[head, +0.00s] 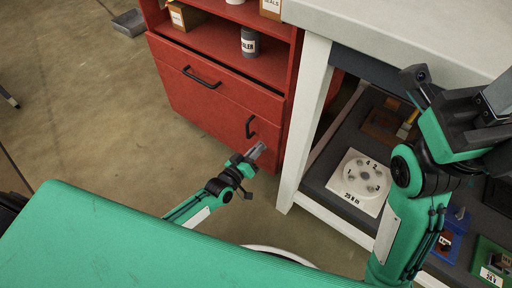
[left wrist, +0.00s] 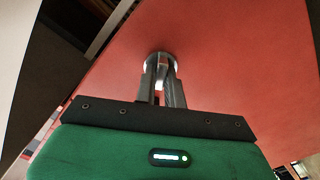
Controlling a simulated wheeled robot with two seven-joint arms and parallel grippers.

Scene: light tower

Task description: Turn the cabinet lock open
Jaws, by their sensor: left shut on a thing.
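The red cabinet (head: 180,95) stands at the upper middle of the head view, with shelves above and fronts with black handles below. My left gripper (head: 257,151) is at the lower right of its front, below the lower black handle (head: 250,127). In the left wrist view, my left gripper (left wrist: 162,82) is shut on the cabinet lock (left wrist: 160,59), a round silvery piece on the red front. The fingers hide most of the lock, so I cannot tell its turn angle. My right arm shows at the right of the head view; its fingertips are not clear.
A white-legged workbench (head: 305,120) stands right of the cabinet, close to my left gripper. Open floor (head: 80,110) lies to the left.

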